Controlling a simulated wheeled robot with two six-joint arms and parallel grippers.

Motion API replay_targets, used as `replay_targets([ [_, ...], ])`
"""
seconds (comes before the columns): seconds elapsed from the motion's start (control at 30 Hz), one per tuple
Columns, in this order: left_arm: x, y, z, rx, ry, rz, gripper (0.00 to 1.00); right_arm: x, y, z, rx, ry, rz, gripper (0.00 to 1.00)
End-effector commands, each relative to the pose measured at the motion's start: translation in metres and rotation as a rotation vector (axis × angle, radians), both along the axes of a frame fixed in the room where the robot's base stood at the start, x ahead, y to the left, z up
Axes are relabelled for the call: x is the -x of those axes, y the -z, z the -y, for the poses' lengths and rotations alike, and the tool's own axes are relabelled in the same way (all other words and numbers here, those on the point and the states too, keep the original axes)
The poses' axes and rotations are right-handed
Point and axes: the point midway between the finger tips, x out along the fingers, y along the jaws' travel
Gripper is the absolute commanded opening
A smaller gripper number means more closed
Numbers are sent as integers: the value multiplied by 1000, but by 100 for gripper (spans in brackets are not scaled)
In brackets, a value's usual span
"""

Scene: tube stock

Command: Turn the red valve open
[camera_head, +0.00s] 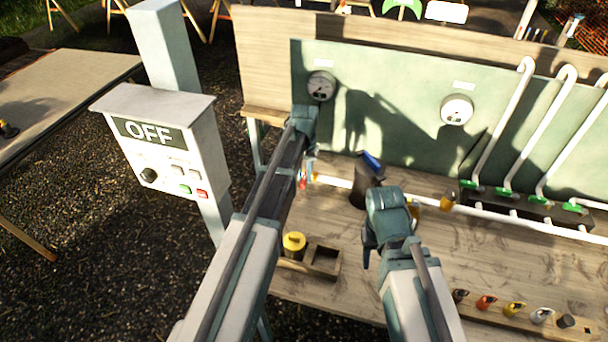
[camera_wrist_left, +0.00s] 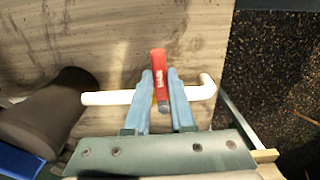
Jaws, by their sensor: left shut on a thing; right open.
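The red valve (camera_head: 302,179) sits at the left end of the white pipe (camera_head: 335,181) along the bench, mostly hidden by my left arm in the head view. In the left wrist view, its red handle (camera_wrist_left: 158,66) lies across the white pipe (camera_wrist_left: 105,98), roughly at a right angle to it. My left gripper (camera_wrist_left: 161,80) has its two blue fingers on either side of the handle, shut on it. My right gripper (camera_head: 369,248) is over the bench, right of the left arm, open and empty; its fingers are partly hidden by its own wrist.
A dark cylindrical container (camera_head: 364,190) with something blue at its top stands close to the right of the valve. Green-handled valves (camera_head: 505,191) line the right. A control box (camera_head: 165,148) reading OFF stands left. Wooden holders with coloured pieces (camera_head: 514,309) lie at the front.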

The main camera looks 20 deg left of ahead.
Motion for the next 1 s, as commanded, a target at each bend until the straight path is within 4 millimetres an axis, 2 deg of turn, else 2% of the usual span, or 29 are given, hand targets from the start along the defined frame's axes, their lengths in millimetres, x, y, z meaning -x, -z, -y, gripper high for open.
replay_targets([
  [0.27, -1, 0, 11, 0, -158, -3, 0, 0, 0, 0, 0, 0, 0, 50],
  [1.0, -22, 1, 49, 1, -856, -3, 0, 0, 1, 0, 0, 0, 0, 50],
])
